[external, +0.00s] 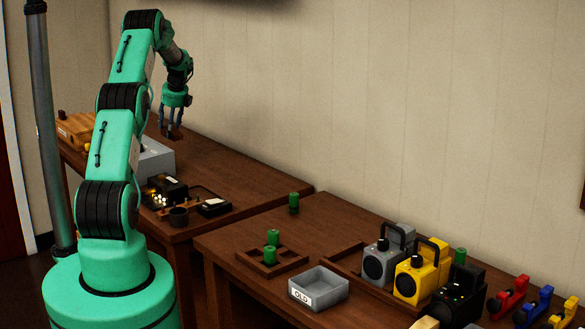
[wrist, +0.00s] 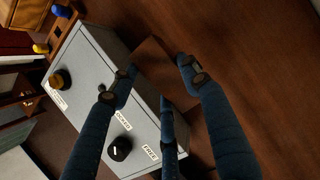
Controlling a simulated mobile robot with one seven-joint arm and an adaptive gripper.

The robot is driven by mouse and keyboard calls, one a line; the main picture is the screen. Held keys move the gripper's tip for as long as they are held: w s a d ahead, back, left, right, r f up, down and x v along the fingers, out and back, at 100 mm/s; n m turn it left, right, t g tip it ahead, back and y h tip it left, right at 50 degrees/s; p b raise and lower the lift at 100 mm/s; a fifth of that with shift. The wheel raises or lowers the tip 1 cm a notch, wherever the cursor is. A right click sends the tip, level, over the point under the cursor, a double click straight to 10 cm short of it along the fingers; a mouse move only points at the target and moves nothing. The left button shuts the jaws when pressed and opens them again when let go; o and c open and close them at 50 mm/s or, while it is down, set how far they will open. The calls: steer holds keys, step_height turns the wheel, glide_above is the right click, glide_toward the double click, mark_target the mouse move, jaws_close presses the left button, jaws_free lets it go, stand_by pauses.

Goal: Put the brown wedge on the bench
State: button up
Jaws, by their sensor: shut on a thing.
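My gripper (external: 172,127) is shut on the brown wedge (external: 175,134) and holds it above the far wooden table (external: 240,172). In the wrist view the wedge (wrist: 164,72) shows as a brown block between the blue fingers of my gripper (wrist: 157,75). Its brown is close to the tabletop's, and the fingers hide part of it. The far table's bare brown top (wrist: 260,60) fills the right of the wrist view. I cannot tell which wooden table is the bench.
A grey box (wrist: 92,72) with knobs and labels lies left of the fingers. The near table (external: 225,243) holds a grey tray (external: 320,289), green cylinders (external: 270,254), and grey and yellow lantern-like devices (external: 420,270). The far table's right part is clear.

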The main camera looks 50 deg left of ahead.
steer(key=w+d+f+n+g+p, duration=0.1)
steer(key=w+d+n, duration=0.3)
steer(key=d, duration=0.8)
steer(key=w+d+n+g+h+p, duration=0.1)
steer(key=w+d, duration=0.4)
steer(key=d, duration=0.8)
steer(key=w+d+f+n+g+p, duration=0.1)
steer(key=w+d+n, duration=0.3)
steer(key=d, duration=0.8)
steer(key=s+d+n+g+h+p, duration=0.15)
steer(key=d+n, duration=0.45)
steer(key=d, duration=2.5)
steer(key=d+f+n+b, duration=0.1)
steer(key=d, duration=0.2)
steer(key=s+d+f+n+h+b, duration=0.1)
steer(key=d+f+b, duration=0.1)
steer(key=d, duration=0.1)
steer(key=s+d+f+h+b, duration=0.1)
steer(key=d+f, duration=0.1)
steer(key=d, duration=0.1)
steer(key=shift+f+n, duration=0.15)
steer(key=shift+n, duration=0.25)
steer(key=shift+s+d+f+b, duration=0.15)
steer(key=shift+d+b, duration=0.15)
steer(key=shift+d, duration=0.15)
